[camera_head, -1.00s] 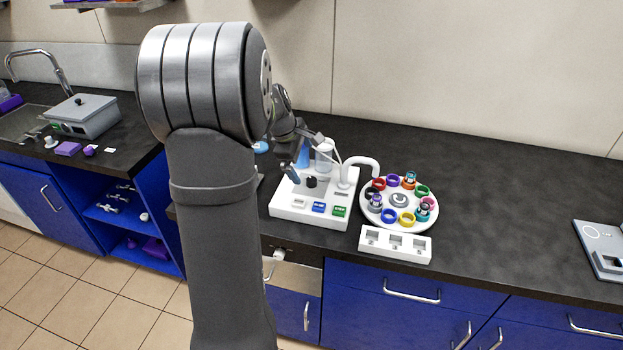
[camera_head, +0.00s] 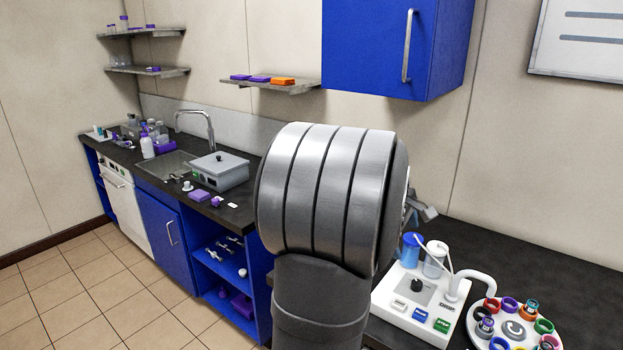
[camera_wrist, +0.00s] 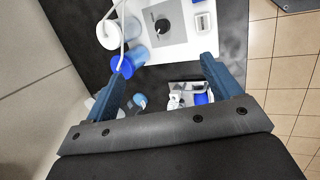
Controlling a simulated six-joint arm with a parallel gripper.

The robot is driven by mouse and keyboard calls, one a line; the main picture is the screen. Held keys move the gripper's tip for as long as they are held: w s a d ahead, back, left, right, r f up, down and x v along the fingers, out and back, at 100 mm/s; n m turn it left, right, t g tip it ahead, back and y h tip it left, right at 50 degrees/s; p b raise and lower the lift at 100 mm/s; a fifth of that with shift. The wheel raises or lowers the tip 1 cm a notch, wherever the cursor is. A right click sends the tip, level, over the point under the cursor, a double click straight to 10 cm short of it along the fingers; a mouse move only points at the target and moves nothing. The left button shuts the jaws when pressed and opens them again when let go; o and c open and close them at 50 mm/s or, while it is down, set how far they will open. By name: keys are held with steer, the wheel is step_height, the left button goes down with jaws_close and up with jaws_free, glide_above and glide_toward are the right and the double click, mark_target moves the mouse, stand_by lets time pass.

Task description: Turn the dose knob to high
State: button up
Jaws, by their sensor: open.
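The black dose knob (camera_head: 416,285) stands on the sloped top of a white unit (camera_head: 410,322) with grey, blue and green buttons. In the wrist view the knob (camera_wrist: 162,25) lies beyond the open fingertips, near the top edge, on a grey dial plate. The dial's marks are too small to read. My gripper (camera_wrist: 162,62) is open with nothing held between its fingers. In the head view my gripper (camera_head: 424,208) is partly hidden by my arm and sits above and behind the unit, apart from the knob.
A blue vessel (camera_head: 411,246) and a clear vessel (camera_head: 434,259) with a white tube stand behind the knob, close to my left-hand finger in the wrist view. A round white carousel (camera_head: 515,329) with several coloured rings is right of the unit.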

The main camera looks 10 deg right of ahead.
steer(key=c, duration=0.6)
steer(key=m+g+y, duration=0.1)
steer(key=m+y, duration=0.3)
steer(key=m, duration=1.1)
glide_above(417, 283)
step_height(417, 283, down, 18)
steer(key=shift+r, duration=0.15)
steer(key=shift+c, duration=0.3)
steer(key=c, duration=0.9)
